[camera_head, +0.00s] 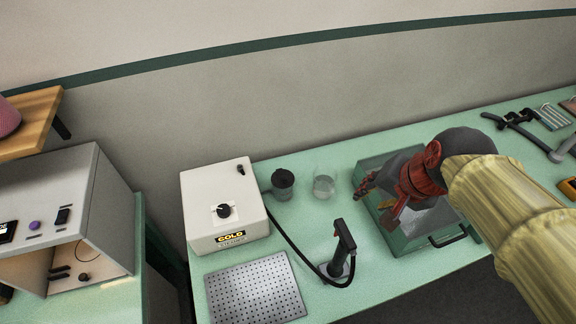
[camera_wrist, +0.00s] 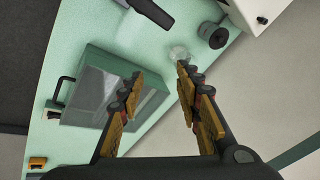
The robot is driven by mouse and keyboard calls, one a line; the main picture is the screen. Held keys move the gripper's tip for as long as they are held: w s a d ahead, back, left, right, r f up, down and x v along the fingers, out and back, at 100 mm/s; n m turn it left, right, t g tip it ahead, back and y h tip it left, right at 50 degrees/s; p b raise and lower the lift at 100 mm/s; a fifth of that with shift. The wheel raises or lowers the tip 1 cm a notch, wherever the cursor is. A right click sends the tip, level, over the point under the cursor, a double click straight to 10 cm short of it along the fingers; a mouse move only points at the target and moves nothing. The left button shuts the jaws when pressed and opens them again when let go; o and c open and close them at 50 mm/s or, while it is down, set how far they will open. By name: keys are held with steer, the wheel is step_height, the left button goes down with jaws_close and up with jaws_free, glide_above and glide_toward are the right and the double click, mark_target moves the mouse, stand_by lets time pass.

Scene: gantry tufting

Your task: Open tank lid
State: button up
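The tank (camera_head: 408,243) is a green-edged, see-through box on the bench, right of centre in the head view and partly hidden behind my arm. In the wrist view the tank (camera_wrist: 97,88) shows a greyish clear top, which looks closed. A dark bar handle (camera_head: 450,238) is on its front side; the handle (camera_wrist: 57,92) also shows at the tank's left edge in the wrist view. My gripper (camera_head: 380,198) is above the tank. In the wrist view my gripper (camera_wrist: 158,86) is open and empty, one finger overlapping the tank's edge. Contact cannot be told.
Left of the tank are a clear beaker (camera_head: 324,186), a dark cup (camera_head: 283,184), a white control box (camera_head: 222,205), a black-handled tool on a stand (camera_head: 342,250) and a perforated plate (camera_head: 255,290). Clamps and tools (camera_head: 528,125) lie at the right. The wall runs behind.

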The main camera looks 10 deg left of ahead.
steer(key=w+a+f+m+g+y+p, duration=0.1)
steer(key=w+a+m+p, duration=0.2)
steer(key=w+a+m, duration=0.4)
steer(key=m+g+y+p, duration=0.15)
steer(key=m+p, duration=0.35)
steer(key=m, duration=0.5)
glide_toward(285, 178)
steer(key=shift+g, duration=0.25)
steer(key=b+x, duration=0.1)
steer(key=x, duration=0.7)
steer(key=shift+w+r, duration=0.1)
steer(key=shift+w, duration=0.1)
steer(key=c, duration=0.3)
jaws_close()
